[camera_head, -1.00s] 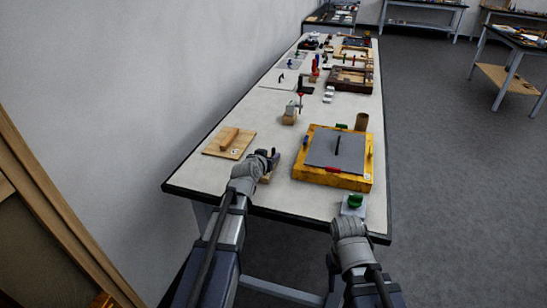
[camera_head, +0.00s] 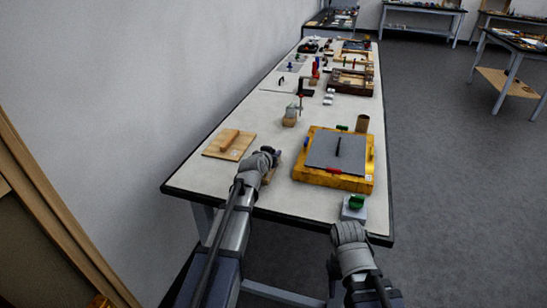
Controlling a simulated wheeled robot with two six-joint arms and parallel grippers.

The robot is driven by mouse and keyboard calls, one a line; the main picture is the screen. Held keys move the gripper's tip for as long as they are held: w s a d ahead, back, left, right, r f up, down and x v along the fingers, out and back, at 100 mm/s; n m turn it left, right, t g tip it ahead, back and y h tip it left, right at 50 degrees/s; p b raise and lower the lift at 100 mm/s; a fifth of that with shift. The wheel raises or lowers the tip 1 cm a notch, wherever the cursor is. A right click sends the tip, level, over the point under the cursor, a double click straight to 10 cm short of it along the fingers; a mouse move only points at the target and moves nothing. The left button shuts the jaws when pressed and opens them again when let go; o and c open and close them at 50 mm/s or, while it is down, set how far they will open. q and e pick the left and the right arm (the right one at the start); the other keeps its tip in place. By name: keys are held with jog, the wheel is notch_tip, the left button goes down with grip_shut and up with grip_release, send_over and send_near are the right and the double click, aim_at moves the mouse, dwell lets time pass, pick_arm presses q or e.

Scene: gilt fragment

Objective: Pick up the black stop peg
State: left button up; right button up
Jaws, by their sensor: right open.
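A thin black peg (camera_head: 338,147) stands upright on the grey plate (camera_head: 325,157) of the yellow box-like fixture (camera_head: 328,182); I cannot tell whether it is the stop peg. My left gripper (camera_head: 274,156) is over the table to the left of this fixture, apart from the peg. Its dark fingers are too small to show whether they hold anything. My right gripper (camera_head: 347,225) is at the table's front edge, just in front of a grey block with a green top (camera_head: 354,205). It is open, its fingertips mostly hidden by its wrist.
A wooden board with a bar (camera_head: 229,144) lies at left. Behind are a small clamp-like piece on a wooden block (camera_head: 290,117), a brown cylinder (camera_head: 362,123) and several trays and tools further back. A wall borders the left. Bare tabletop (camera_head: 262,125) lies between board and clamp.

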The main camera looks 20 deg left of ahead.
pick_arm(q)
grip_shut()
jog(key=shift+r, duration=0.1)
dwell(0.3)
notch_tip(320, 180, up, 10)
jog(key=p, duration=1)
